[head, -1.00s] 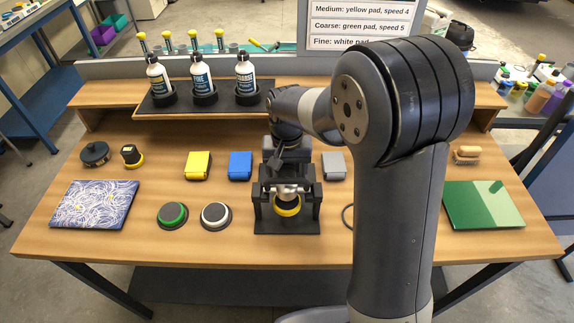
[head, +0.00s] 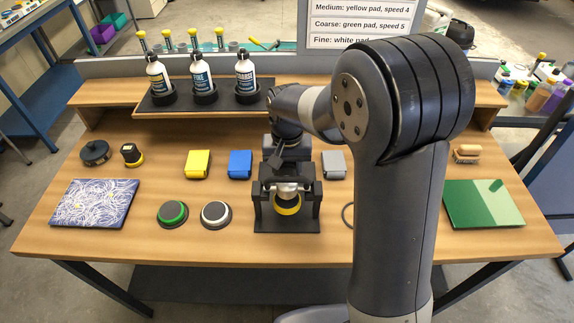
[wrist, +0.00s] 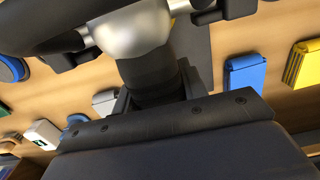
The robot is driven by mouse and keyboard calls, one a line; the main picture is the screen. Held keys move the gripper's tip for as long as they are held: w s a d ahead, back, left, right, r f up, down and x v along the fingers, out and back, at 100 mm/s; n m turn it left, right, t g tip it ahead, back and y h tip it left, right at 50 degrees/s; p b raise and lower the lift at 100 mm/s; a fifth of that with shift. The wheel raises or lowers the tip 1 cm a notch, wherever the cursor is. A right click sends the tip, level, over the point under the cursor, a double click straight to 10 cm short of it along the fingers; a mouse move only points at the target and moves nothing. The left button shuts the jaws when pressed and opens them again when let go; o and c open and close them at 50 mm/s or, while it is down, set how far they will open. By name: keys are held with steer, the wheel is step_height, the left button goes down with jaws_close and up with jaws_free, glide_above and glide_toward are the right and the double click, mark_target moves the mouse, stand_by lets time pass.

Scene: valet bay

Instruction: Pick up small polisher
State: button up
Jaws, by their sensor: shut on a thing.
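The small polisher (head: 288,190) has a silver head, a dark body and a yellow pad at its bottom. It sits upright at a black stand (head: 259,212) in the middle of the workbench. My gripper (head: 287,170) reaches it from behind and is shut on its body. In the wrist view the polisher's silver head (wrist: 138,32) and black body show just beyond my gripper (wrist: 155,98). The fingertips are mostly hidden. Whether the pad is clear of the stand's base, I cannot tell.
A green pad (head: 172,214) and a white-edged pad (head: 215,215) lie left of the stand. Yellow (head: 198,164), blue (head: 240,164) and grey (head: 334,164) boxes stand behind. A green panel (head: 484,204) lies at right.

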steer(key=shift+r, duration=0.1)
step_height(320, 180, up, 10)
steer(key=shift+b, duration=0.4)
steer(key=o, duration=0.7)
jaws_close()
